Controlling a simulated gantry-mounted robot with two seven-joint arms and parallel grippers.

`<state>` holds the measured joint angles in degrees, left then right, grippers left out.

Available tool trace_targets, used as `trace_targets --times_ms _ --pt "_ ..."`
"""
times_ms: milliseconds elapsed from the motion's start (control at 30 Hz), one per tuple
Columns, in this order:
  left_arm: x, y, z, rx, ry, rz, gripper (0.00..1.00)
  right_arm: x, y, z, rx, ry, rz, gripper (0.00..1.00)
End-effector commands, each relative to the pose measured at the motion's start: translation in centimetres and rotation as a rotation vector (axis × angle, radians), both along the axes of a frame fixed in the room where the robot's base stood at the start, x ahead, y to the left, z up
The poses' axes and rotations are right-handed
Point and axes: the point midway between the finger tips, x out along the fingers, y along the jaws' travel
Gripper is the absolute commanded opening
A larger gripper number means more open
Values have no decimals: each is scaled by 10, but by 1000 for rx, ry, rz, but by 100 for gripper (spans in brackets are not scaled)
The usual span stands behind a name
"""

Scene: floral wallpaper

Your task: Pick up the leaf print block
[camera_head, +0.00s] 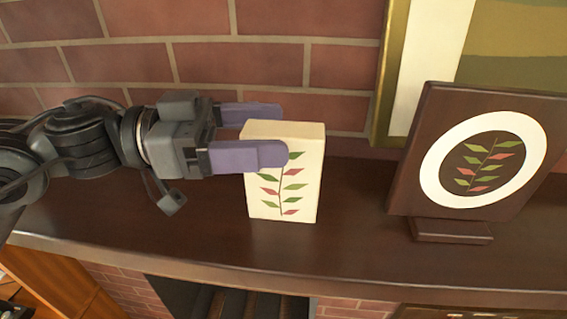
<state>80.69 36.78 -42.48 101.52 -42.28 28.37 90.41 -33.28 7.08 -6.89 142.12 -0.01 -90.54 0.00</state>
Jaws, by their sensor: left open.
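The leaf print block (302,178) is a cream upright box with red and green leaves on its front. It stands on a dark brown mantel shelf (350,255). My left gripper (280,133) comes in from the left with its two purple fingers apart. The near finger crosses the upper front of the block and hides part of the print. The far finger reaches behind the block's top left edge. I cannot tell whether either finger touches the block. My right gripper is not in view.
A dark brown plaque (415,180) with a white oval and a similar leaf print stands on a small base to the right. A framed picture (388,80) is behind it against the brick wall (310,60). Clear shelf lies between block and plaque.

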Motion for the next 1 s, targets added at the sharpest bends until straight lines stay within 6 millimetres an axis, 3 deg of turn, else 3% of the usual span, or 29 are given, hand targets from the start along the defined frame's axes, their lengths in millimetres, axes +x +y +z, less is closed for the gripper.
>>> trace_targets --times_ms 300,800,833,1000 --pt "0 -4 0 0 -1 0 80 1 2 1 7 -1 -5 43" --pt "0 -4 0 0 -1 0 4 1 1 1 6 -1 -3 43" --pt "0 -4 0 0 -1 0 0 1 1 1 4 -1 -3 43" --pt "0 -4 0 0 -1 1 0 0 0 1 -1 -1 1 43"
